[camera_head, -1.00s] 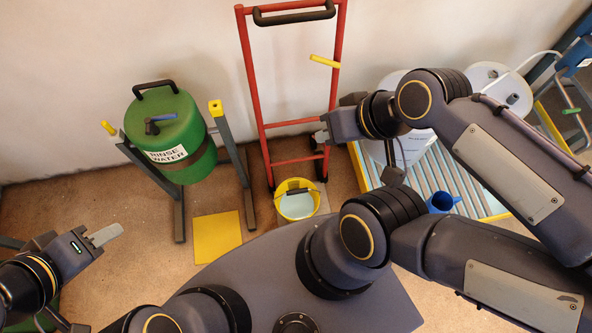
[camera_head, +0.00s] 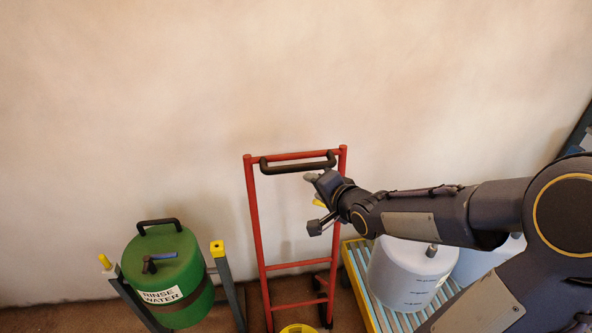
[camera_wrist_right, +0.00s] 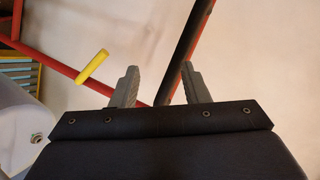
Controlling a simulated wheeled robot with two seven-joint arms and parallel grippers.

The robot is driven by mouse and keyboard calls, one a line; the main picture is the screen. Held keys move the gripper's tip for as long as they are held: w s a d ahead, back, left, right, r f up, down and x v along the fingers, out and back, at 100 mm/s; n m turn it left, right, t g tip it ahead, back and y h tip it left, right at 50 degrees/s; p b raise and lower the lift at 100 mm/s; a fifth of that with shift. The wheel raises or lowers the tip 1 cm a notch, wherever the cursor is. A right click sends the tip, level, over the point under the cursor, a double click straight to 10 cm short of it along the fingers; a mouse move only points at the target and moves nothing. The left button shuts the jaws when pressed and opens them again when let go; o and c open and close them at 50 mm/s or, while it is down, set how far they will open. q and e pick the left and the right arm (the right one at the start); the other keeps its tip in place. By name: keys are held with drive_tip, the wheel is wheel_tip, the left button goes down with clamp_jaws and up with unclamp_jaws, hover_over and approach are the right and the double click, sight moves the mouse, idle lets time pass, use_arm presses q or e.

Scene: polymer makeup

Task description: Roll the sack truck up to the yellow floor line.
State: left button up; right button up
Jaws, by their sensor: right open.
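The sack truck (camera_head: 253,215) stands upright against the wall, with a red frame and a black handle bar (camera_head: 285,168) across its top. A yellow grip sticks out from its right upright; in the right wrist view the grip (camera_wrist_right: 92,66) shows left of the fingers. My right gripper (camera_head: 313,200) is open and empty by the right upright, just below the handle bar. In the right wrist view the black bar (camera_wrist_right: 182,48) runs diagonally across the gap between the open fingers (camera_wrist_right: 158,88); I cannot tell whether they touch it. The yellow floor line and my left gripper are out of view.
A green rinse water drum (camera_head: 170,270) hangs in a grey stand at the left. A yellow bucket (camera_head: 298,329) shows at the bottom edge. A white drum (camera_head: 405,275) stands on a yellow-edged roller deck (camera_head: 357,290) at the right, below my right arm.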

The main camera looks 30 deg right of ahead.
sight(296, 167)
drive_tip(key=w+m+t, duration=0.1)
drive_tip(key=w+m, duration=0.1)
drive_tip(key=w+d+m+t+y, duration=0.1)
drive_tip(key=w+t, duration=0.1)
drive_tip(key=shift+w+f+m, duration=0.1)
drive_tip(key=shift+m, duration=0.3)
drive_tip(key=x, duration=0.7)
drive_tip(key=shift+w+a+b, duration=0.1)
drive_tip(key=shift+a+b, duration=0.05)
drive_tip(key=shift+b, duration=0.2)
drive_tip(key=shift+f, duration=0.15)
clamp_jaws()
